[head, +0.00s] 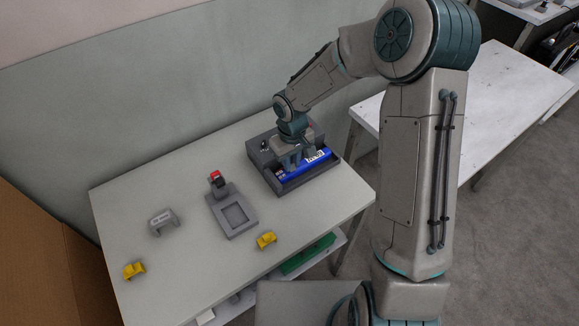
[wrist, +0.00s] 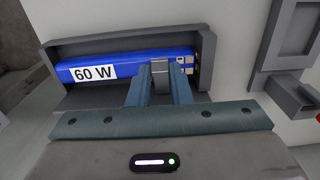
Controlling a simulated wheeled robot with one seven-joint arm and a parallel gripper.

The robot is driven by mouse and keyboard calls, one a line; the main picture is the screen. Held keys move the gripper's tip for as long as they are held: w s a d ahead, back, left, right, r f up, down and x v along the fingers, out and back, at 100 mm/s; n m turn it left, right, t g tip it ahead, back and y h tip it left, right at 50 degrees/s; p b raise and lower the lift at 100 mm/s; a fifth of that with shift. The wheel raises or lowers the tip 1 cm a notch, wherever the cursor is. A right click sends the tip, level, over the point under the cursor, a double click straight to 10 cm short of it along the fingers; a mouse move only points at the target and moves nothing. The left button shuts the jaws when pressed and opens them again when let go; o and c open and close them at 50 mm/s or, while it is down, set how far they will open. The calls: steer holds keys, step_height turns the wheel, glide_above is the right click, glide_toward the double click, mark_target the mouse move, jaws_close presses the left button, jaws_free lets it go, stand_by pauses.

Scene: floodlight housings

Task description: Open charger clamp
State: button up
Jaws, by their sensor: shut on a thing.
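The charger (head: 262,155) is a dark grey open box at the right back of the white table. It also shows in the wrist view (wrist: 128,42). A long blue pack (head: 302,170) lies in it; in the wrist view the pack (wrist: 120,66) reads "60 W". My gripper (wrist: 160,74) reaches down over the charger, its two fingers shut on a small grey piece, seemingly the charger clamp (wrist: 160,68), near the pack's right end. The fingers and palm hide part of the clamp and the charger's near side. Whether the clamp is raised or down I cannot tell.
A grey fixture (head: 233,217) with a red-topped part (head: 216,179) stands left of the charger. A grey bracket (head: 163,221) and two yellow pieces (head: 134,270) (head: 266,240) lie on the table (head: 190,270). A green board (head: 308,254) is on the shelf below. A wall stands behind.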

steer(key=shift+w+a+r, duration=0.1)
steer(key=shift+r, duration=0.05)
steer(key=shift+w+a+r, duration=0.15)
steer(key=shift+w+r, duration=0.05)
steer(key=shift+r, duration=0.15)
stand_by(0.4)
steer(key=shift+w+a+r+p, duration=0.15)
steer(key=shift+w+r+p, duration=0.05)
steer(key=shift+p, duration=0.15)
steer(key=shift+w+a+r, duration=0.1)
